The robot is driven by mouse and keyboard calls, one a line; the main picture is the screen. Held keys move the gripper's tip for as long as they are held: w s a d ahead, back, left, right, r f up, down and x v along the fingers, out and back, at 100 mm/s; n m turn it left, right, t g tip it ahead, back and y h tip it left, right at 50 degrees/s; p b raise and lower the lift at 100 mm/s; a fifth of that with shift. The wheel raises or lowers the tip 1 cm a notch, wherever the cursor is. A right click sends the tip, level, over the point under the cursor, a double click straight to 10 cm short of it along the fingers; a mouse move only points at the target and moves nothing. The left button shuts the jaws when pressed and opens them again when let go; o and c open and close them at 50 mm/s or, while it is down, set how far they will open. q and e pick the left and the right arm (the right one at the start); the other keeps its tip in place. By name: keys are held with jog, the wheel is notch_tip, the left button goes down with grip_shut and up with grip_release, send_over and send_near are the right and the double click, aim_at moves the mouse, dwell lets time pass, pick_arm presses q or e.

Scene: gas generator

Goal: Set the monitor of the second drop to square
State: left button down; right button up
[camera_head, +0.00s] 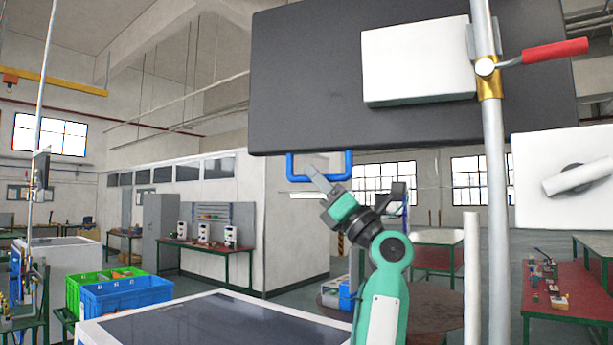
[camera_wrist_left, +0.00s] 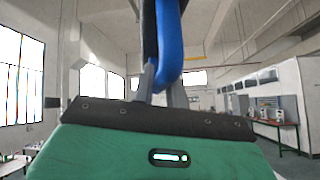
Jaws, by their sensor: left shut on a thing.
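The large dark monitor (camera_head: 310,80) fills the upper right of the head view, its back towards me, with a white box (camera_head: 418,62) on it. It hangs beside a grey vertical pole (camera_head: 495,190) and looks slightly turned. A blue handle (camera_head: 349,164) sticks out below its lower edge. My left gripper (camera_head: 315,174) is at this handle, shut on it. In the left wrist view the blue handle (camera_wrist_left: 168,45) runs between the fingers (camera_wrist_left: 162,85). The monitor's screen side is hidden. My right gripper is not in view.
A red lever (camera_head: 555,51) sits on a brass collar on the pole. A white box with a grey rod (camera_head: 570,160) is at the right. A dark-topped table (camera_head: 215,325), blue crate (camera_head: 125,297) and green crate (camera_head: 85,285) stand lower left. A red workbench (camera_head: 565,315) is lower right.

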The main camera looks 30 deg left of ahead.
pick_arm(q)
jog(key=w+m+t+h, duration=0.1)
jog(key=w+m+t, duration=0.2)
jog(key=w+t, duration=0.4)
jog(key=shift+w+d+r+t+p, duration=0.15)
jog(key=shift+w+d+t+p, duration=0.15)
jog(key=shift+w+d+t, duration=0.1)
jog(key=c, duration=1.4)
grip_release()
jog(key=shift+w, duration=0.1)
jog(key=b+v, duration=0.3)
jog(key=v, duration=0.4)
jog(key=shift+d+f+m, duration=0.25)
jog(key=shift+f+m, duration=0.05)
jog(key=shift+w, duration=0.1)
